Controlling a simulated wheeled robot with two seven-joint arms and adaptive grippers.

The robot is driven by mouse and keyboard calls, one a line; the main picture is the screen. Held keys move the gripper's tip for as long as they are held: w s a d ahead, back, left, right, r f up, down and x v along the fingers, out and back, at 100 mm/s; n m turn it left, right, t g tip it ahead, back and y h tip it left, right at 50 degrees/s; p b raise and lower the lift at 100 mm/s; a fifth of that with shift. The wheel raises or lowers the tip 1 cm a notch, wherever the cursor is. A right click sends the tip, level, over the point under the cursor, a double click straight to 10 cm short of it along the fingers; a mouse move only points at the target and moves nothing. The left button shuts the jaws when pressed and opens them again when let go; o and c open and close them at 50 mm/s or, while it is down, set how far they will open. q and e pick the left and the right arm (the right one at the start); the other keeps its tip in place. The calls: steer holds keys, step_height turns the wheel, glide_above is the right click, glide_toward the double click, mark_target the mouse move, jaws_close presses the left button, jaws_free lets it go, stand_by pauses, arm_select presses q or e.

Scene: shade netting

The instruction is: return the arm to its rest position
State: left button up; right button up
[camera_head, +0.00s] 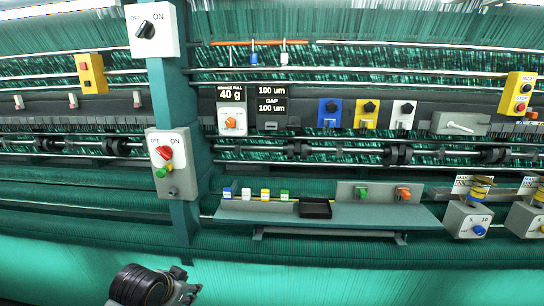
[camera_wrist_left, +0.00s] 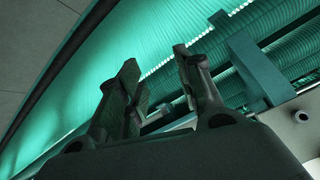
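My left gripper (camera_head: 186,282) is low in the head view, left of centre, in front of the pale green netting (camera_head: 300,275). Its dark wrist and forearm come in from the bottom edge. In the left wrist view, the gripper (camera_wrist_left: 160,85) shows its two dark fingers apart, with nothing between them. It touches nothing that I can see. My right arm and gripper are not in view.
A teal post (camera_head: 180,215) with switch boxes stands above my left gripper. A grey shelf (camera_head: 380,222) with coloured pegs and a black tray (camera_head: 315,208) juts out to the right. Counter boxes (camera_head: 467,220) stand at far right. The netting below is clear.

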arm_select(q)
steer(key=s+d+f+n+g, duration=0.1)
steer(key=s+f+n+g, duration=0.1)
steer(key=s+f, duration=0.65)
steer(key=s+f+n+g, duration=0.15)
steer(key=s+f, duration=0.35)
steer(key=s, duration=0.6)
step_height(320, 180, down, 33)
steer(key=s+g, duration=0.2)
steer(key=s+a+f, duration=0.2)
steer(key=s+f, duration=0.8)
steer(key=s, duration=0.1)
steer(key=s+a+f+g+y+b, duration=0.1)
steer(key=s+f, duration=1)
steer(key=shift+s+a+m, duration=0.35)
steer(key=shift+s, duration=0.05)
